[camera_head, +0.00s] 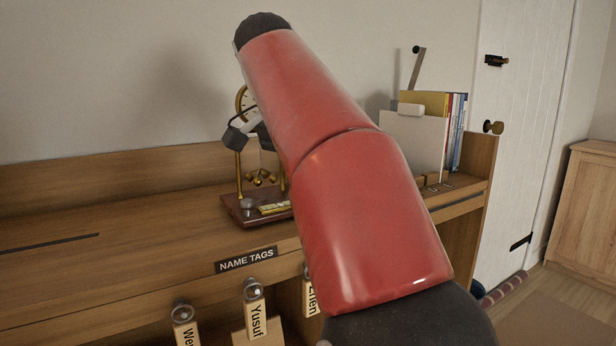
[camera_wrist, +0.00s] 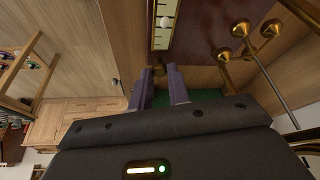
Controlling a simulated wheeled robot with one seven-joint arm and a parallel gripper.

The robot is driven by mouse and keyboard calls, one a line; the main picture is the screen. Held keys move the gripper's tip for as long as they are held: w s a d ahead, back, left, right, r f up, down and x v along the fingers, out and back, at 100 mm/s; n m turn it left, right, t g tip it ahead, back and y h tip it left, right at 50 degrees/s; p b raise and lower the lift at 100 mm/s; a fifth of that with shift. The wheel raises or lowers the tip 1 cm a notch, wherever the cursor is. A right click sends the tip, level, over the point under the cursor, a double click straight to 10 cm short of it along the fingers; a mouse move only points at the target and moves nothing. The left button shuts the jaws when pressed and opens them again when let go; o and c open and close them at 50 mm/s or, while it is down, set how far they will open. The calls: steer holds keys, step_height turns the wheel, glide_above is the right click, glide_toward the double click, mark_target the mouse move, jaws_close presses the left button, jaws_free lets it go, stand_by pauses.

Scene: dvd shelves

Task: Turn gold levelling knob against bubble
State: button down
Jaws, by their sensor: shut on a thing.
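A clock with a pale dial (camera_head: 243,100) and brass posts stands on a dark red-brown base (camera_head: 232,205) on the wooden shelf, partly hidden by my red arm. A yellowish bubble level (camera_head: 274,208) lies on the base. In the wrist view the level (camera_wrist: 163,38) shows a pale round bubble (camera_wrist: 166,22) toward its upper end. My gripper (camera_wrist: 162,70) has its two purple-grey fingers just below the level's lower end, shut on a small gold knob (camera_wrist: 158,69). The knob is mostly covered by the fingers. In the head view I cannot make out the fingers.
Brass pendulum balls (camera_wrist: 240,30) hang close to the right of my fingers in the wrist view. Wooden name tags (camera_head: 254,312) hang on the shelf front. Books and folders (camera_head: 425,130) stand at the shelf's right end. The shelf top (camera_head: 120,215) left of the clock is clear.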

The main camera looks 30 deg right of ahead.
steer(key=shift+m+g, duration=0.3)
steer(key=shift+m, duration=0.3)
steer(key=c, duration=1.3)
jaws_free()
steer(key=shift+c, duration=0.2)
